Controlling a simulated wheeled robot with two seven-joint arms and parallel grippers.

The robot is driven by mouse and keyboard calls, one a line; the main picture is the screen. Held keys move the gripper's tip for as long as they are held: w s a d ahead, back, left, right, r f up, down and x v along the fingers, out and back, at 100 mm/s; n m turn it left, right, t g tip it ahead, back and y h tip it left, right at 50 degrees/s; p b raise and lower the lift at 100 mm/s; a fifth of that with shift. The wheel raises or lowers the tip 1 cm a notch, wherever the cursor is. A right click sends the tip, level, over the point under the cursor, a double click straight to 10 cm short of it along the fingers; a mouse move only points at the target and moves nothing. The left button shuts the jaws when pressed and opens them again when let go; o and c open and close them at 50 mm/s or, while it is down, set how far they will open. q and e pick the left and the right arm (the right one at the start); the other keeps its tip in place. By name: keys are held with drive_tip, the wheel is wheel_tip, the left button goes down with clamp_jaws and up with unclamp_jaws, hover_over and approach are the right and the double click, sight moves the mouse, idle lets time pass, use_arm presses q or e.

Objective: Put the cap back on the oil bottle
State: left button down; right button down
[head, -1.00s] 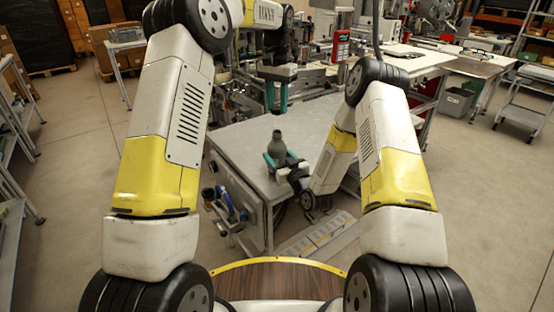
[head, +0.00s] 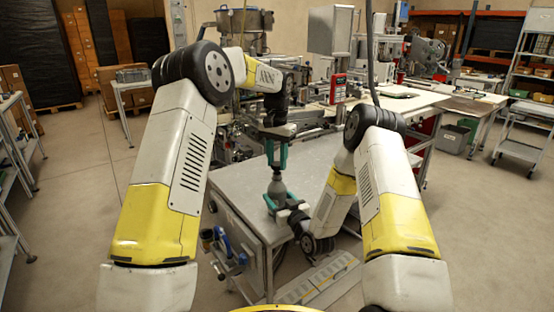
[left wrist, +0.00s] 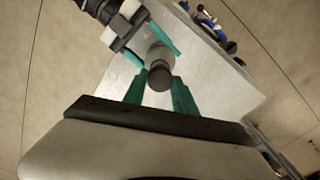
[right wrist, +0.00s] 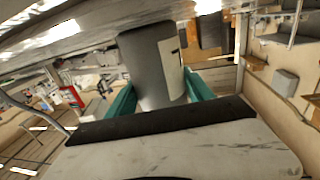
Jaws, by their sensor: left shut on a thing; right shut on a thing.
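The grey oil bottle (head: 277,187) is upright above the corner of the grey table. My right gripper (head: 273,204) is shut around its body from the side; the bottle's grey side (right wrist: 150,65) fills the space between the teal fingers in the right wrist view. My left gripper (head: 277,164) points down directly over the bottle's neck. It is shut on the dark round cap (left wrist: 159,79), seen between its fingertips in the left wrist view. The cap is at or just above the bottle mouth; I cannot tell whether they touch.
The grey table (head: 235,185) is bare around the bottle. Blue-handled tools (head: 225,245) hang on its left side. Machinery and a long workbench (head: 425,105) stand behind. Open floor lies to the left and right.

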use_arm(q)
drive_tip(key=shift+f, duration=0.1)
drive_tip(key=shift+f, duration=0.8)
drive_tip(key=shift+f, duration=0.55)
idle(0.4)
